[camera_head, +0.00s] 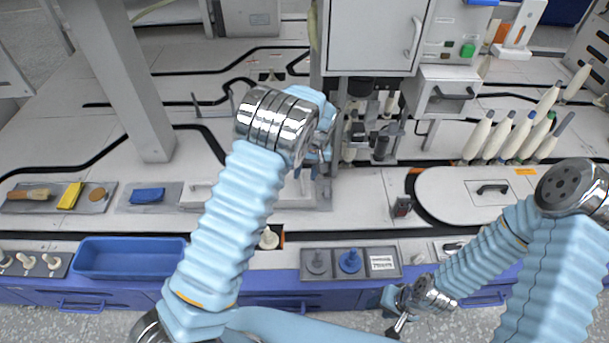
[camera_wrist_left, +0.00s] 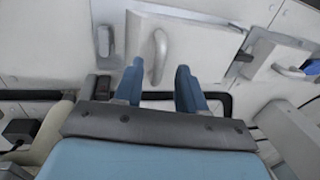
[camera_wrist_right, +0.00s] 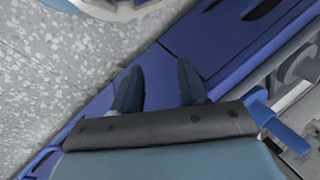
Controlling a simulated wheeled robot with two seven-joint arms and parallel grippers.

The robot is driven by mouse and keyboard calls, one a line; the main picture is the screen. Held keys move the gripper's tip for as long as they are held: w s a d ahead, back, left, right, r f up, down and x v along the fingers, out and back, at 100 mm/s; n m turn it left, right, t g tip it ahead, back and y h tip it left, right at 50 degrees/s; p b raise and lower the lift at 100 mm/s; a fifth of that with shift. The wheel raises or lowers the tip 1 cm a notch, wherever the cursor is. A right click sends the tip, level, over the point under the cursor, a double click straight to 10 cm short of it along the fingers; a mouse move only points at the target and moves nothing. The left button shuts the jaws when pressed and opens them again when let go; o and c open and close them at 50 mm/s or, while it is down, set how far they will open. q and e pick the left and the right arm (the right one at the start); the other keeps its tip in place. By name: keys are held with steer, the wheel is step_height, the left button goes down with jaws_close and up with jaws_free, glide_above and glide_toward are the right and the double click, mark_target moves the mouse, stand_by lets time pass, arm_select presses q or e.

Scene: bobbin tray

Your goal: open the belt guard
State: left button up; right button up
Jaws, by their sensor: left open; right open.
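In the left wrist view a pale panel (camera_wrist_left: 205,50) bears a light grey bow handle (camera_wrist_left: 160,45). I cannot tell for certain whether this panel is the belt guard. My left gripper (camera_wrist_left: 159,68) is open, and the handle shows between its fingertips; no contact can be made out. In the head view its fingers are mostly hidden behind my left wrist. A white cover with a rounded end (camera_head: 450,205) and a dark handle (camera_head: 492,188) lies on the right of the bench. My right gripper (camera_wrist_right: 158,78) is open and empty, low near the bench's front edge.
A cabinet (camera_head: 370,35) rises at the back centre. Several tall bobbins (camera_head: 480,137) stand at the right. A blue tray (camera_head: 130,258) is at the front left. A grey plate with a blue knob (camera_head: 350,261) is at the front centre. Blue drawers (camera_wrist_right: 215,40) line the front.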

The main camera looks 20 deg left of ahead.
arm_select(q)
steer(key=shift+a+f, duration=0.15)
steer(key=shift+f, duration=0.75)
steer(key=shift+c, duration=0.4)
jaws_close()
